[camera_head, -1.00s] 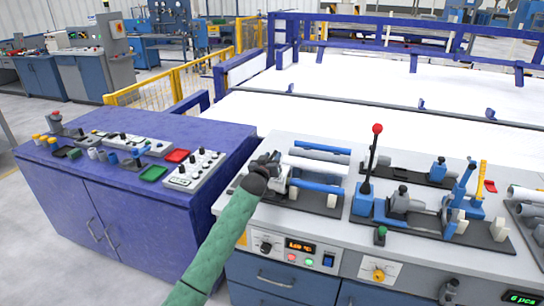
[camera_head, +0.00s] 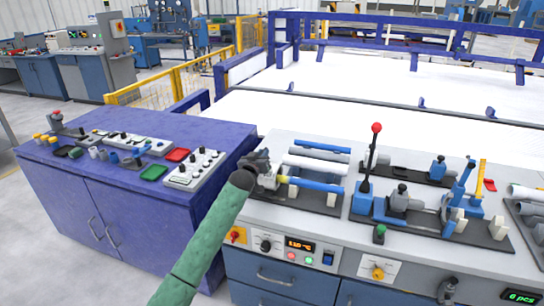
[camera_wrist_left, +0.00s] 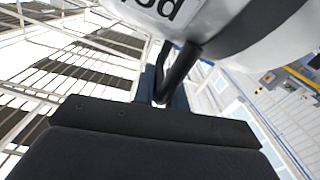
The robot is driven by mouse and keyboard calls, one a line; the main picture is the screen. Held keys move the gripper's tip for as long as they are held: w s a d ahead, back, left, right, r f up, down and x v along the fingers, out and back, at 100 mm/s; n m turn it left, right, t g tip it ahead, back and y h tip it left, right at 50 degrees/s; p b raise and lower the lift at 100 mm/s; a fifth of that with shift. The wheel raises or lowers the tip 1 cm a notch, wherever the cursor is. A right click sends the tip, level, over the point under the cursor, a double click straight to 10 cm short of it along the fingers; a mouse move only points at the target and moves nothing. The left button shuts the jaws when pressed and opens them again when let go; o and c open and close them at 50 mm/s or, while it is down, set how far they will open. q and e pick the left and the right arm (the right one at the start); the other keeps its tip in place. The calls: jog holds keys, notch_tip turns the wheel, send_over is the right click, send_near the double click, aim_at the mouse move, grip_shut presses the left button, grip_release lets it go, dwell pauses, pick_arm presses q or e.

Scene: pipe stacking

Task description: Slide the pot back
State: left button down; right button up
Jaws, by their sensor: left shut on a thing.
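The pot (camera_head: 268,181) is a small whitish-grey block on the left part of the left dark fixture plate, by the left ends of the pipes. My left gripper (camera_head: 260,161) is at its upper left side, shut on it. In the left wrist view the pot (camera_wrist_left: 225,22) is large and pale at the top, with dark lettering cut off by the frame edge. A dark bar (camera_wrist_left: 178,72) runs down from it towards my gripper; the exact grip is hard to see. My right gripper is not in view.
A blue pipe (camera_head: 318,185) and a white pipe (camera_head: 312,165) lie right of the pot. A red-knobbed lever (camera_head: 370,150) stands further right. The control panel with a lit display (camera_head: 299,246) is in front. A purple cabinet (camera_head: 100,205) stands to the left.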

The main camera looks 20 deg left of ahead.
pick_arm(q)
jog(key=a, duration=0.6)
jog(key=shift+a+r, duration=0.15)
jog(key=shift+a, duration=0.05)
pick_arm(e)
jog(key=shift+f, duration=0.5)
pick_arm(q)
jog(key=shift+w+a, duration=0.1)
jog(key=shift+w, duration=0.05)
jog(key=c, duration=1.6)
grip_release()
jog(key=shift+o, duration=0.6)
jog(key=shift+a, duration=0.1)
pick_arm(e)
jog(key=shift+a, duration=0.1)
